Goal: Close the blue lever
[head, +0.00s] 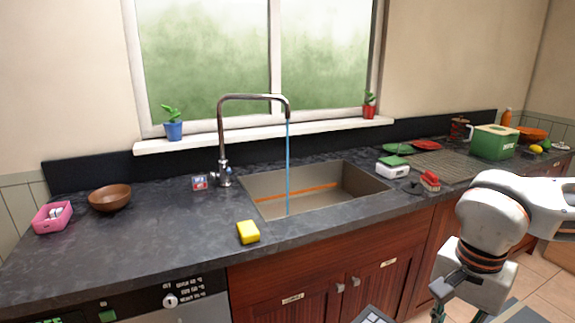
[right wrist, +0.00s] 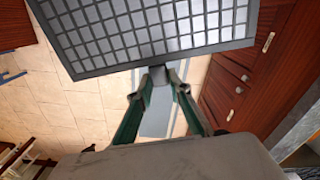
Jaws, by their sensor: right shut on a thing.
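The tall chrome faucet (head: 221,135) stands behind the sink (head: 340,180). A small blue part (head: 229,171), which looks like the blue lever, shows low at its base. A thin blue stream of water (head: 288,160) runs from the spout into the sink. My right gripper (head: 439,300) is low in front of the cabinets, far from the faucet. In the right wrist view it is shut on the short stem of a dark panel with a pale grid (right wrist: 150,30). My left gripper is not in view.
A yellow sponge (head: 248,232) lies at the sink's front left edge. A wooden bowl (head: 110,197) and pink box (head: 52,217) stand at left. Dishes and a green box (head: 493,142) stand at right. The counter left of the sink is mostly clear.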

